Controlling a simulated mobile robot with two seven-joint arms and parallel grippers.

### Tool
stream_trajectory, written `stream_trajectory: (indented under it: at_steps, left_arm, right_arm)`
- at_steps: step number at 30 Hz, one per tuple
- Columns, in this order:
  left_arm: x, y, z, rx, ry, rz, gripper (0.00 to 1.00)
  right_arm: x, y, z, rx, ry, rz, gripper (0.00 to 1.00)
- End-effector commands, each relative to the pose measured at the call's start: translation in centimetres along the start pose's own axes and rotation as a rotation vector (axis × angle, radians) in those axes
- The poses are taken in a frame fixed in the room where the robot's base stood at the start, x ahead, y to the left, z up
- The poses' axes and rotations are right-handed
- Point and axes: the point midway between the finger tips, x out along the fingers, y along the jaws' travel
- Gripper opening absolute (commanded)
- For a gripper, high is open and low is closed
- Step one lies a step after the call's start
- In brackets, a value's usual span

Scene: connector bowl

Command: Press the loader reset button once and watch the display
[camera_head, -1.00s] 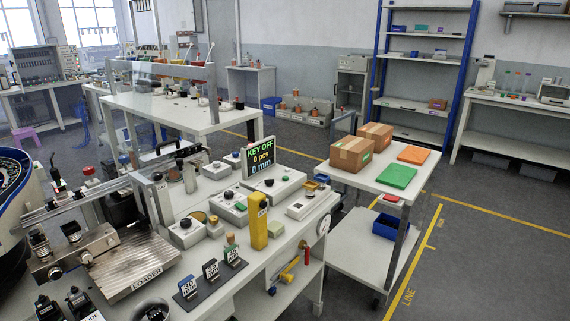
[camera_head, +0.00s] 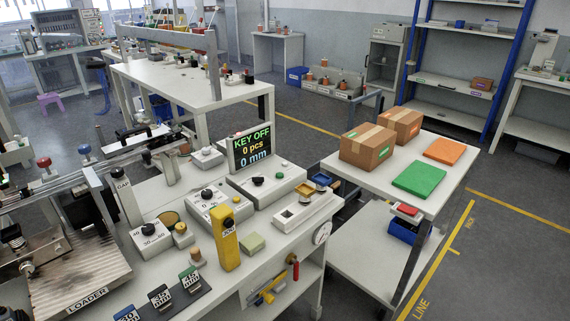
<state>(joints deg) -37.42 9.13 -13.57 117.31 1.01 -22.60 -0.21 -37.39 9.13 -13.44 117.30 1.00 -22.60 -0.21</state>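The display (camera_head: 251,147) is a black screen at the back of the white workbench (camera_head: 285,238). It reads "KEY OFF", "0 pcs" and "0 mm". I cannot tell which button is the loader reset. Neither of my grippers is in view.
A yellow post (camera_head: 226,240) and a row of small labelled stands (camera_head: 160,298) stand near the bench front. A side table to the right holds cardboard boxes (camera_head: 367,147), a green tray (camera_head: 419,178) and an orange one (camera_head: 445,151). Floor on the right is clear.

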Motion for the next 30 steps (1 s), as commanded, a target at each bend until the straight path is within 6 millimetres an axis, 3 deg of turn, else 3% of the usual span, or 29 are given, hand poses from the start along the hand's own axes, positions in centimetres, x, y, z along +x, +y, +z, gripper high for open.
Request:
stream_trajectory:
  at_steps: [8, 25, 30]
  left_arm:
    - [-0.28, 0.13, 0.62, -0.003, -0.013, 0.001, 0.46]
    - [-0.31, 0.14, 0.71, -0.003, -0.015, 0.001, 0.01]
    - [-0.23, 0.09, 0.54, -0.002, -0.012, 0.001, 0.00]
  right_arm:
    - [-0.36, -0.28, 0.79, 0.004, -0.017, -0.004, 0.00]
    - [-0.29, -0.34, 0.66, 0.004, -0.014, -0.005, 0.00]
    - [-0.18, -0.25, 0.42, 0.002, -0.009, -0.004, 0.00]
